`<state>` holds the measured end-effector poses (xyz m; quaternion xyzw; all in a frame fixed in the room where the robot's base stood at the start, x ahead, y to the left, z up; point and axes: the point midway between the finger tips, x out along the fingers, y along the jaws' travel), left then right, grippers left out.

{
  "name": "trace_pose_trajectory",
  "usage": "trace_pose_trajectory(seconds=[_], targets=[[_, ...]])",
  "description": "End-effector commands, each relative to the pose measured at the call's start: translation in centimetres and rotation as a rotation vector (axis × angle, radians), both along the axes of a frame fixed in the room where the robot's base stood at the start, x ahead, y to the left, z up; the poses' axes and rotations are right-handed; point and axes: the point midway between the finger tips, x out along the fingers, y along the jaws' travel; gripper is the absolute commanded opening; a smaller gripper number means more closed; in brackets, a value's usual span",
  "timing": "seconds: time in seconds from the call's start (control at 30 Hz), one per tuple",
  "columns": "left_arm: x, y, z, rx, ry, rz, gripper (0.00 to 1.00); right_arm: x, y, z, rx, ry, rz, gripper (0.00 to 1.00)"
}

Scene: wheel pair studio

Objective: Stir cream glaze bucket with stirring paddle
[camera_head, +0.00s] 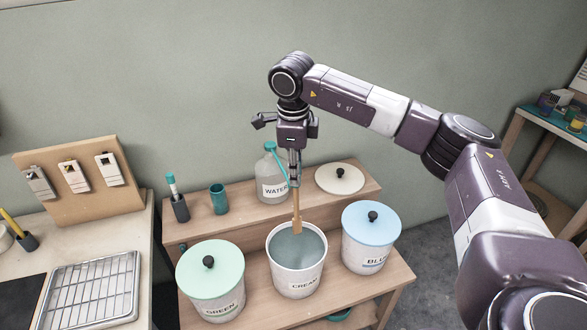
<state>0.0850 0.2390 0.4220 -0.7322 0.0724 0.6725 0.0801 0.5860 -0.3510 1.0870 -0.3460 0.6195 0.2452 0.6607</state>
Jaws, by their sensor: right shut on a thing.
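The cream glaze bucket (297,282) is a white tub labelled CREAM, without a lid, on the wooden stand's lower shelf. A greyish liquid shows inside it. The stirring paddle (296,218) is a wooden stick held upright over the bucket, with its lower end inside the bucket's opening. I cannot tell how deep it reaches. My right gripper (295,180) points down above the bucket and is shut on the top of the paddle. My left gripper is not in view.
A green-lidded bucket (211,270) stands close left and a blue-lidded bucket (370,230) close right. On the raised back shelf are a water bottle (271,182), a cream lid (340,178), a teal cup (219,199) and a brush holder (180,208). A wire rack (93,287) lies at left.

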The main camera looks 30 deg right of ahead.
Motion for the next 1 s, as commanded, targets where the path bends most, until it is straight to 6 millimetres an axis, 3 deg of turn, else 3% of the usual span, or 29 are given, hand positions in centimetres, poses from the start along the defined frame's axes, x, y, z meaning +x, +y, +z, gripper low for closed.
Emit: trace_pose_trajectory(seconds=[0.17, 0.37, 0.6, 1.0], targets=[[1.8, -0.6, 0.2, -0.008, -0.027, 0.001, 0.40, 0.0, 0.0, 0.1, 0.001, -0.001, -0.001, 0.00], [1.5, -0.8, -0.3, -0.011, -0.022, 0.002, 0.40, 0.0, 0.0, -0.6, 0.000, 0.000, -0.001, 0.00], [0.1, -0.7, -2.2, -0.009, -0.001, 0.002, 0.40, 0.0, 0.0, -3.3, 0.002, 0.000, -0.001, 0.00], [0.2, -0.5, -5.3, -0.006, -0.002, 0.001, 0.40, 0.0, 0.0, -8.2, 0.001, 0.001, -0.001, 0.00]])
